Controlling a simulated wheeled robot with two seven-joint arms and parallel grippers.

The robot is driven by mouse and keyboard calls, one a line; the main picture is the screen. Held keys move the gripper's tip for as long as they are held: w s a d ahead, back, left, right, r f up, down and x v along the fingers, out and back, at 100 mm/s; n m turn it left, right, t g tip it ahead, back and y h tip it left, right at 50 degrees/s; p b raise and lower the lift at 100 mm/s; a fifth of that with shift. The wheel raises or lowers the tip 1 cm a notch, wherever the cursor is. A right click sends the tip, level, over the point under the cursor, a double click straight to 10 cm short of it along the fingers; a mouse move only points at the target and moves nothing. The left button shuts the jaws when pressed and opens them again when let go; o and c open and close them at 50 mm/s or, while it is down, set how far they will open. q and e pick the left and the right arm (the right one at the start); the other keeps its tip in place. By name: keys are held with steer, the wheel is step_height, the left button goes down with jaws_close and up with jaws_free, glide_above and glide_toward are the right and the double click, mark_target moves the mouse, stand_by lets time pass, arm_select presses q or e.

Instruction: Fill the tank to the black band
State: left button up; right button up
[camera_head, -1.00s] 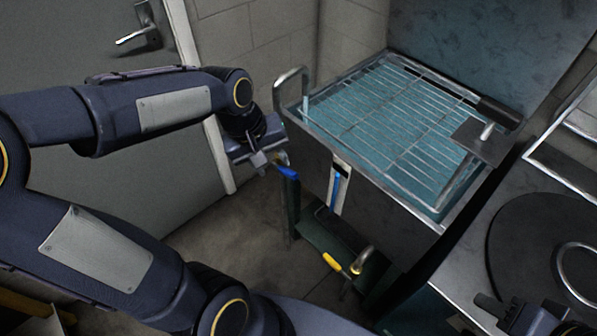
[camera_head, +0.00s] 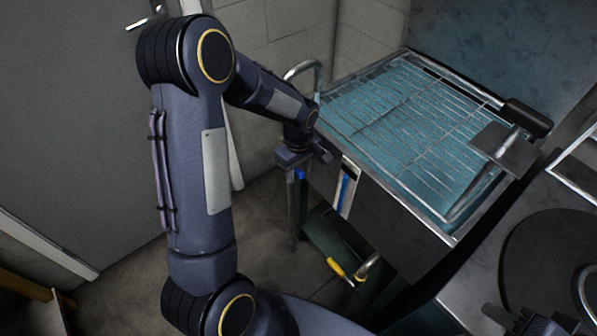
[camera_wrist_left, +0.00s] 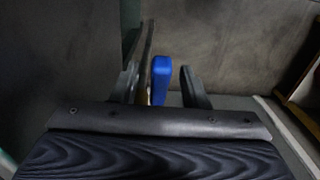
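The metal tank (camera_head: 400,220) holds teal water (camera_head: 395,120) under a wire rack. On its front is a pale gauge strip (camera_head: 350,168) with a blue column (camera_head: 344,190); the black band is too small to make out surely. A bent metal spout (camera_head: 303,68) stands at the tank's left corner. My left gripper (camera_head: 308,160) is over the blue handle (camera_head: 300,174) below the spout. In the left wrist view the handle (camera_wrist_left: 161,80) lies between its open fingers, with space on the right side. My right gripper (camera_head: 520,320) is at the bottom right, its fingers unclear.
A yellow-handled valve (camera_head: 340,270) is low in front of the tank. A dark lever handle (camera_head: 526,117) and plate (camera_head: 503,150) are at the tank's right. A grey door (camera_head: 80,120) is at left.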

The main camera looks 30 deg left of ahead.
arm_select(q)
steer(key=shift+f, duration=0.45)
jaws_close()
